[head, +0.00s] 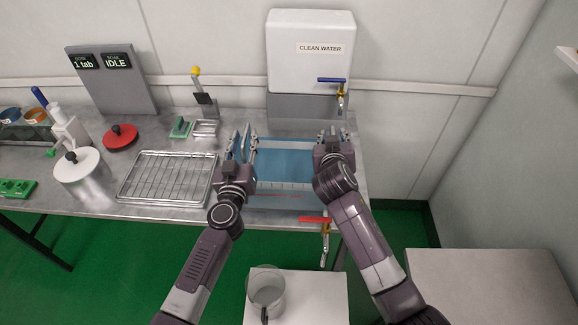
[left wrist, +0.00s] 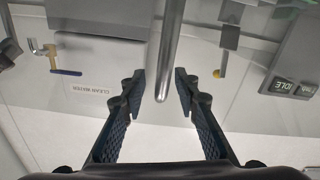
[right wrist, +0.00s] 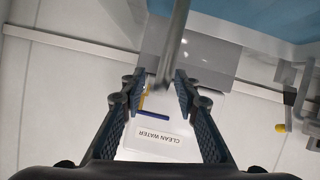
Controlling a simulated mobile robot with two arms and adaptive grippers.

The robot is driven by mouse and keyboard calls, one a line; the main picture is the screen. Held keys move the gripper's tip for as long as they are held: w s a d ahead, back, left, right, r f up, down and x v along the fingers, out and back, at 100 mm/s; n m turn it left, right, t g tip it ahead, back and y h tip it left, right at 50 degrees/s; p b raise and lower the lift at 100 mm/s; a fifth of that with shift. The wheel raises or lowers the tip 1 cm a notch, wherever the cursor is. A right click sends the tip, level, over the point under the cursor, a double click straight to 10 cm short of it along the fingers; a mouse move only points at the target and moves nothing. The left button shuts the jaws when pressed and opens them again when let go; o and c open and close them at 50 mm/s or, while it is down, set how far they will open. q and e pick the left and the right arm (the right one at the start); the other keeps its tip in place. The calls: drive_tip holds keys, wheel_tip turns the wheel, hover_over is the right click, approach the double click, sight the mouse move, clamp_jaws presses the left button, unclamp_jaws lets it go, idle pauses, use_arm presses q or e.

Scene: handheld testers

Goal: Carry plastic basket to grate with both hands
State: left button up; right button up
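A blue, see-through rectangular body (head: 285,160) lies between my two grippers at the bench's front edge. I cannot clearly separate the plastic basket from the blue basin there; part of it also shows in the right wrist view (right wrist: 250,12). My left gripper (head: 243,142) is at its left side, with fingers apart around a grey bar (left wrist: 168,50). My right gripper (head: 333,136) is at its right side, with fingers apart around another grey bar (right wrist: 172,45). Neither gripper visibly clamps its bar. The wire grate (head: 165,178) lies on the bench to the left.
A white clean water tank (head: 310,65) with a blue-handled tap stands behind. A red-handled valve (head: 316,220) hangs at the front. A clear beaker (head: 266,290) stands on a white block below. Red and white round lidded things and small trays sit around the grate.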

use_arm(q)
drive_tip(key=shift+w, duration=0.25)
use_arm(e)
drive_tip(key=shift+w+d+f, duration=0.1)
drive_tip(key=shift+w+f, duration=0.05)
drive_tip(key=shift+w, duration=0.1)
use_arm(q)
drive_tip(key=shift+c, duration=0.3)
use_arm(e)
drive_tip(key=shift+c, duration=0.3)
use_arm(q)
clamp_jaws()
use_arm(e)
clamp_jaws()
